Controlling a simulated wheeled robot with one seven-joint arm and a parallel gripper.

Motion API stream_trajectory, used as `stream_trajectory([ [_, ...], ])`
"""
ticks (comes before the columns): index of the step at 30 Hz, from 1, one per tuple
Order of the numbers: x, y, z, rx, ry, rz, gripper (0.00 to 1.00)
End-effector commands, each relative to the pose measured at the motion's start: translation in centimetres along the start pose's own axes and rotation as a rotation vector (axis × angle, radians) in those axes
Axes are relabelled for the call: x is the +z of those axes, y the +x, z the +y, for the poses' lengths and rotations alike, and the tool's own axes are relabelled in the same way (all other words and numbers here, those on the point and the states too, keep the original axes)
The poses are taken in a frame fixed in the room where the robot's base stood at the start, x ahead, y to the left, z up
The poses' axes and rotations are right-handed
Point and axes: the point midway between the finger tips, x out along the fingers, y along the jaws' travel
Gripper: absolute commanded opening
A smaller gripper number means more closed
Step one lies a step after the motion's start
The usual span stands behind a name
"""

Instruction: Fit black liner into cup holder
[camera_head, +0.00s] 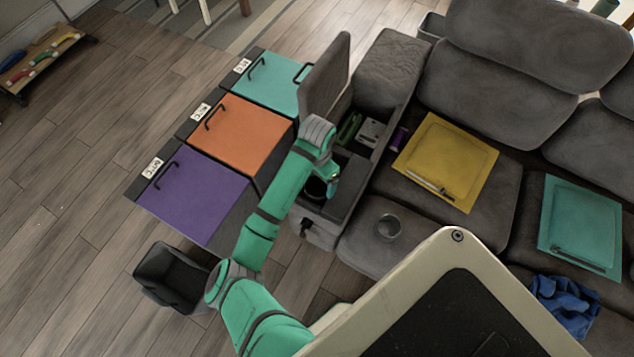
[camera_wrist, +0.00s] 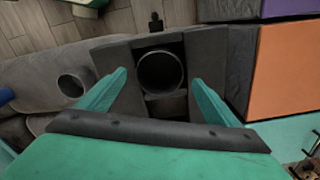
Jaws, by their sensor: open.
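The cup holder is in the front end of the grey sofa console (camera_head: 318,234). A dark round rim, which looks like the black liner (camera_wrist: 161,72), shows at the holder opening between my fingers in the wrist view. In the head view this black round shape (camera_head: 316,189) is partly hidden by my arm. I cannot tell how deep it sits. My gripper (camera_wrist: 158,84) is open above the console, with one finger on each side of the round rim and no visible contact. It also shows in the head view (camera_head: 331,181).
A grey round cup (camera_head: 389,228) stands on the sofa seat right of the console. The console lid (camera_head: 325,76) is raised; a green item (camera_head: 349,128) lies in its compartment. Purple (camera_head: 192,199), orange (camera_head: 240,135) and teal drawer units stand left. A black bin (camera_head: 172,277) is on the floor.

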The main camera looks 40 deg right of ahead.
Motion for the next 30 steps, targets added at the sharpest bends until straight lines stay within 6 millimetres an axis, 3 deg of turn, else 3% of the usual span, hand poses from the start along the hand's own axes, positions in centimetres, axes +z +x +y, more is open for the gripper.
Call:
stream_trajectory([
  [6,0.1,-4.1,-0.1,-0.001,0.0,0.002,0.85],
  [12,0.1,-6.3,-0.2,-0.001,-0.002,0.001,0.85],
  [30,-0.1,-6.9,0.0,-0.001,0.002,0.0,0.85],
])
